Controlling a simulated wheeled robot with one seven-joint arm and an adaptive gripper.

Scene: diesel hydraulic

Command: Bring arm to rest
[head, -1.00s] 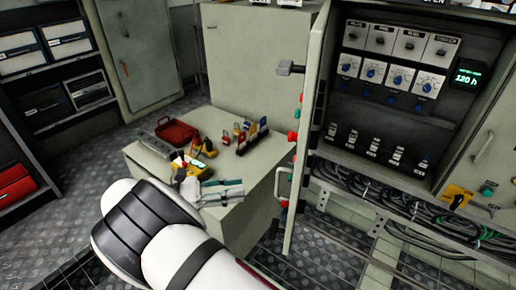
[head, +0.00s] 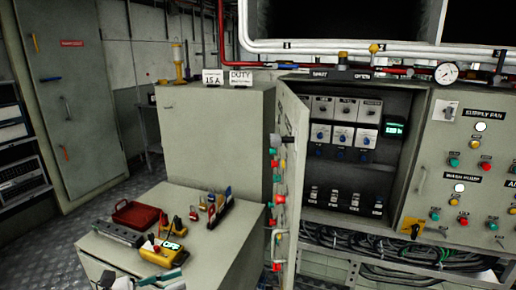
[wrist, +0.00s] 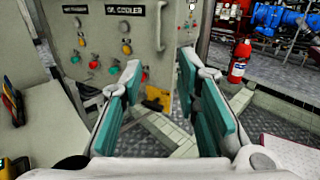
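My gripper (wrist: 166,112) shows in the wrist view with its two teal-padded fingers spread apart. Nothing is between them. Past the fingers are a grey panel and the floor. In the head view only a small part of my gripper (head: 160,281) shows at the bottom edge, in front of the grey bench (head: 222,236). The rest of my arm is out of that view.
The bench holds a red tray (head: 135,214), a yellow meter (head: 164,247) and several small tools. An open cabinet door (head: 289,190) stands right of it. In the wrist view, a red extinguisher (wrist: 239,63) stands at the right, with floor around it.

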